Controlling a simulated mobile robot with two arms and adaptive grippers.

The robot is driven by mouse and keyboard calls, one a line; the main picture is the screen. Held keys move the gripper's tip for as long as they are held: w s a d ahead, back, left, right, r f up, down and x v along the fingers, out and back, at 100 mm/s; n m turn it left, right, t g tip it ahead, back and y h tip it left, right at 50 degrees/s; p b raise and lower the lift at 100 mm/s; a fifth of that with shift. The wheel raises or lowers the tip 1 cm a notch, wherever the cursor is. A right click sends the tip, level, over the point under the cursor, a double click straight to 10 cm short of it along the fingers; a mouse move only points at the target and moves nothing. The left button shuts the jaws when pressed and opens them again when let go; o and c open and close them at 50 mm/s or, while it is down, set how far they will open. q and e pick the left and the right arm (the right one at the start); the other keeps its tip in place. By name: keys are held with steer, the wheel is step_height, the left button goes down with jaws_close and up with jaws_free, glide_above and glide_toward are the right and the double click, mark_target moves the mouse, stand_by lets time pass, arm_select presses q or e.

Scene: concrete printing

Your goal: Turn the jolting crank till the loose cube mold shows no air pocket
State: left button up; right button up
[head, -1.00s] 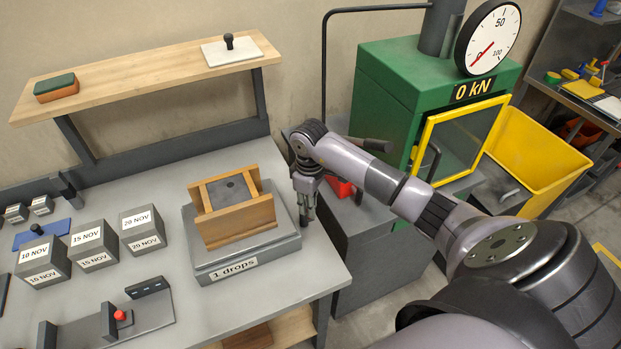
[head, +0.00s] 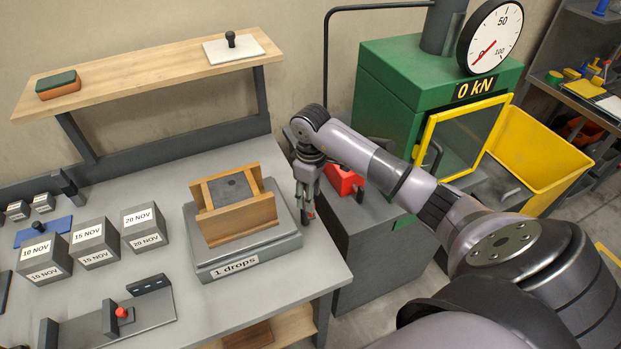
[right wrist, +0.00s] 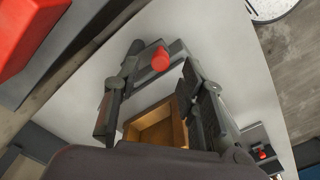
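The loose cube mold (head: 243,222), a wooden frame filled with grey concrete, sits upright on the grey jolting table (head: 218,259), whose label reads "1 drops". A dark spot (head: 236,182) shows on the concrete top. The red crank knob (head: 311,215) is at the table's right side, by the fingertips of my right gripper (head: 306,203). In the right wrist view, the knob (right wrist: 160,58) shows between the parted fingers of the right gripper (right wrist: 155,85); I see no firm grip on it. Wood shows below it there. My left gripper is not in view.
Several labelled grey cubes (head: 96,244) stand left on the bench. A fixture with a red button (head: 122,312) is at the front. A shelf (head: 150,68) spans the back. A green press (head: 385,75) with an open yellow-framed door and a yellow bin (head: 540,150) stand right.

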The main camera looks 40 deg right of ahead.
step_height(320, 180, up, 4)
steer(key=shift+r, duration=0.2)
steer(key=shift+s+f, duration=0.1)
stand_by(0.5)
